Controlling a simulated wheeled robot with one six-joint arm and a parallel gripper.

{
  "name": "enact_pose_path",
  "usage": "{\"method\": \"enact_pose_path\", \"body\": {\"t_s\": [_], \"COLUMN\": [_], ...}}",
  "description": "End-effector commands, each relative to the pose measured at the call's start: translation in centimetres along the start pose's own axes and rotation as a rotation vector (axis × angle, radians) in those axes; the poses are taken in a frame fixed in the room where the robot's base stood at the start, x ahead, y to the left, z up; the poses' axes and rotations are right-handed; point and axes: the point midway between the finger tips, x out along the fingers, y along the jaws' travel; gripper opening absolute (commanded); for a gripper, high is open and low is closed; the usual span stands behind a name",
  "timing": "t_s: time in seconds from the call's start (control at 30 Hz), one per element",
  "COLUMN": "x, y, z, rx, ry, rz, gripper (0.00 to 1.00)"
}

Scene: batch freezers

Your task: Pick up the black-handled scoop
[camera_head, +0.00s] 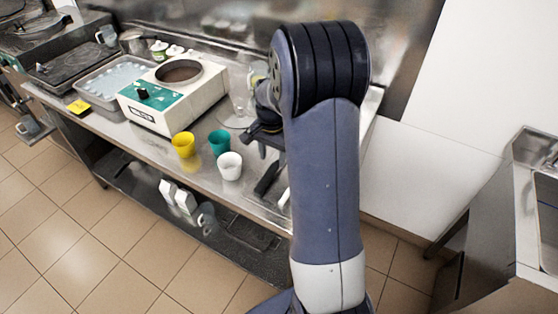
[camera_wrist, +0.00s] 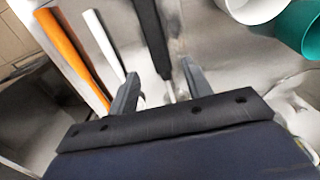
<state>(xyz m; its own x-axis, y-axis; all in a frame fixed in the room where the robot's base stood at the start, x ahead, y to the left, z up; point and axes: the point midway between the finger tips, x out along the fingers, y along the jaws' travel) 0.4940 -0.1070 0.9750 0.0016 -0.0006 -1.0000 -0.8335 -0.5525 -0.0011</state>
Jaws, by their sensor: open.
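The black-handled scoop (camera_head: 267,179) lies on the steel counter near its front edge, partly behind my arm in the head view. In the wrist view its black handle (camera_wrist: 151,35) runs down from the top edge toward the gap between my fingers. My gripper (camera_wrist: 162,78) is open, with one finger on each side of the handle's line, and nothing is clamped. In the head view my gripper (camera_head: 268,148) is over the counter, just behind the black handle. I cannot tell its exact height above the handle.
An orange handle (camera_wrist: 72,52) and a white handle (camera_wrist: 103,42) lie left of the black one in the wrist view. White (camera_head: 230,167), teal (camera_head: 219,142) and yellow (camera_head: 183,145) cups stand to the left. A white-and-green machine (camera_head: 175,95) stands behind them.

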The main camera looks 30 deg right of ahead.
Motion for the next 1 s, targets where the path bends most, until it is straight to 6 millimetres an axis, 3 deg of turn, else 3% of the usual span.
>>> {"method": "enact_pose_path", "body": {"t_s": [0.3,0.63,1.0], "x": [4.0,4.8,4.7], "y": [-0.1,-0.1,-0.1], "z": [0.2,0.2,0.1], "rx": [0.0,0.0,0.0], "ry": [-0.004,-0.001,-0.001], "rz": [0.003,0.001,0.001], "gripper": [0.47,0.47,0.18]}}
